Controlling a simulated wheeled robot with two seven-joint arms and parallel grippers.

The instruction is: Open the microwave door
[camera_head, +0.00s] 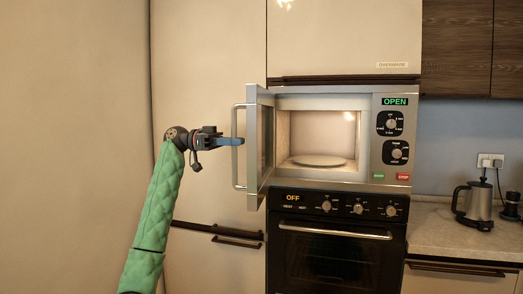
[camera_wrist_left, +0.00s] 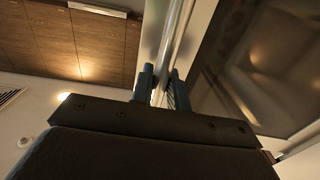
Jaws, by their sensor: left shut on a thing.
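The microwave (camera_head: 388,140) is built into the cabinet wall, and its display reads OPEN. Its door (camera_head: 254,115) is swung out toward me on the left side, at a wide angle to the front. The lit cavity with a round plate (camera_head: 318,161) shows. My left gripper (camera_head: 240,141) is shut on the vertical bar handle (camera_head: 236,172) of the door, near the handle's middle. In the left wrist view the blue fingers (camera_wrist_left: 160,88) stand on both sides of the metal handle (camera_wrist_left: 177,40), with the dark door window (camera_wrist_left: 270,60) to the right. My right gripper is not in view.
An oven (camera_head: 335,245) with knobs and a bar handle sits below the microwave. A kettle (camera_head: 477,205) stands on the counter (camera_head: 440,230) at the right. Tall pale cabinets (camera_head: 205,60) and a wall lie behind and left of the door.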

